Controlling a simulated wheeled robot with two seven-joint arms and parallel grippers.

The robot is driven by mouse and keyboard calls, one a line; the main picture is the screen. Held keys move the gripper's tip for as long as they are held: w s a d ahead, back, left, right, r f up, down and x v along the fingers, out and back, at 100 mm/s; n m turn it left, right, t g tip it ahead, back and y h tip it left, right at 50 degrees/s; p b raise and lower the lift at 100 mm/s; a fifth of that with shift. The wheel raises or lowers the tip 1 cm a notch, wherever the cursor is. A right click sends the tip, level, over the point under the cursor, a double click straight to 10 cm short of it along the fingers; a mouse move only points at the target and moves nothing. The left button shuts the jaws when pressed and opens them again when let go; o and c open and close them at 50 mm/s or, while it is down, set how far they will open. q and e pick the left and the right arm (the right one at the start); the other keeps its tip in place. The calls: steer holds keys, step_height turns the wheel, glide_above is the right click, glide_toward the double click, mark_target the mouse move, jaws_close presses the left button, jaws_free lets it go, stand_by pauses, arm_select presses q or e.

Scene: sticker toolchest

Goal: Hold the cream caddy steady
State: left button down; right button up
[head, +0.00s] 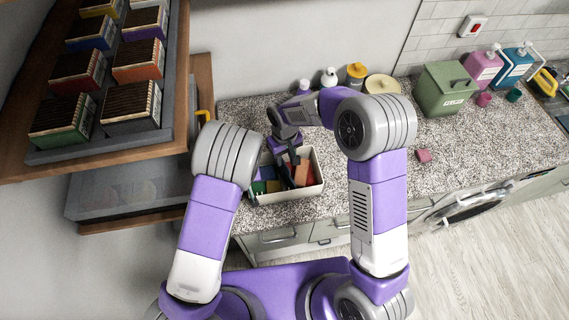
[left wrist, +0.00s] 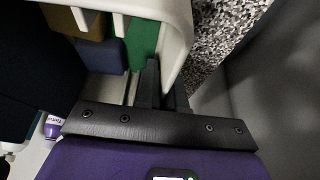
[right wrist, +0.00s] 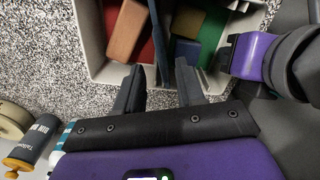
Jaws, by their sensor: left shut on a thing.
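The cream caddy (head: 307,190) stands on the speckled counter, with coloured blocks inside. Its pale wall shows in the left wrist view (left wrist: 182,40) and the right wrist view (right wrist: 92,35). My left gripper (left wrist: 160,85) is shut on the caddy's wall, beside a green block (left wrist: 143,42). In the head view my left arm hides it. My right gripper (right wrist: 160,85) is open at the caddy's far side, with no block between its fingers. A dark upright strip (right wrist: 159,40) runs inside the caddy, between an orange-brown block (right wrist: 127,30) and other blocks.
Bottles and a yellow-capped container (head: 356,74) stand behind the caddy. A green bin (head: 444,90) and soap bottles (head: 484,68) stand further right. A small pink block (head: 423,156) lies on otherwise clear counter. A wooden shelf with card boxes (head: 130,105) overhangs at left.

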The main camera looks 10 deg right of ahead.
mark_target(285, 167)
steer(key=shift+r, duration=2.05)
step_height(285, 167, down, 11)
steer(key=shift+s+r, duration=0.15)
steer(key=shift+r, duration=0.05)
jaws_close()
